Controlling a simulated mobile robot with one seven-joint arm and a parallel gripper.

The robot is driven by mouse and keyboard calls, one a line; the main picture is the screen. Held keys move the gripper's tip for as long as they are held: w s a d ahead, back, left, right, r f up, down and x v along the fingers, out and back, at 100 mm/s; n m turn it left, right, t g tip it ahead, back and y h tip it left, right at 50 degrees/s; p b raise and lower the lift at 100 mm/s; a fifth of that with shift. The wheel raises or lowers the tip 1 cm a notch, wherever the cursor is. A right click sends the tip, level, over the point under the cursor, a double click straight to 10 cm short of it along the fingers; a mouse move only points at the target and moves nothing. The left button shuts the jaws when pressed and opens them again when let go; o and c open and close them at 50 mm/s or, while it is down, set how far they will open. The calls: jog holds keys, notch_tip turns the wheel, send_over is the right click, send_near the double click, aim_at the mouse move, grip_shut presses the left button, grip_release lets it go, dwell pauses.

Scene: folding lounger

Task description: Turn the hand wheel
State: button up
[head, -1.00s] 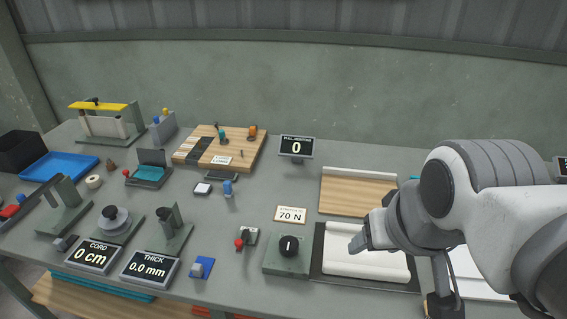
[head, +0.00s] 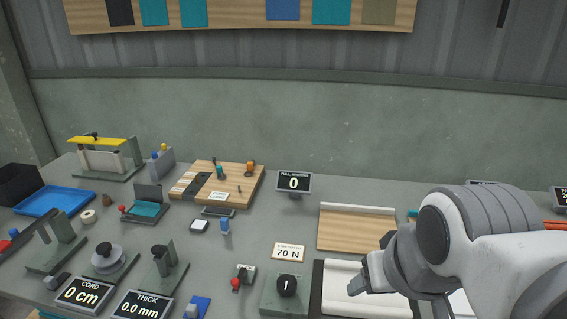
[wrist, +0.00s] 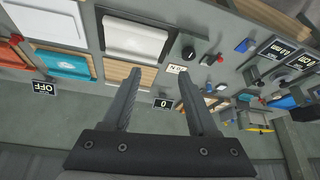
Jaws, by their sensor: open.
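A round black knob (head: 287,286) with a white mark sits on a grey-green block at the front of the bench. It also shows in the wrist view (wrist: 188,53), beyond the right fingertip. A round grey wheel (head: 107,257) with a dark hub stands at the front left, behind the CORD display. I cannot tell for certain which of the two is the hand wheel. My gripper (head: 368,276) is above the white pad, right of the black knob and apart from it. In the wrist view its two fingers (wrist: 159,74) are spread with nothing between them.
A white pad on a dark tray (head: 318,300) lies right of the knob. A red-tipped lever (head: 236,283) stands left of it. A 70 N card (head: 289,252) and a display reading 0 (head: 293,183) are behind. Bare bench lies around the card.

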jog(key=o, duration=0.4)
jog(key=shift+w, duration=0.15)
jog(key=shift+o, duration=0.8)
jog(key=shift+w+a+n, duration=0.15)
jog(key=shift+w+n, duration=0.15)
jog(key=shift+n, duration=0.1)
jog(key=n+g+b, duration=0.6)
jog(key=n+b, duration=0.1)
jog(key=n, duration=1)
send_over(287, 281)
notch_tip(287, 281, down, 8)
notch_tip(287, 281, down, 17)
jog(key=b, duration=0.3)
jog(key=c, duration=1.4)
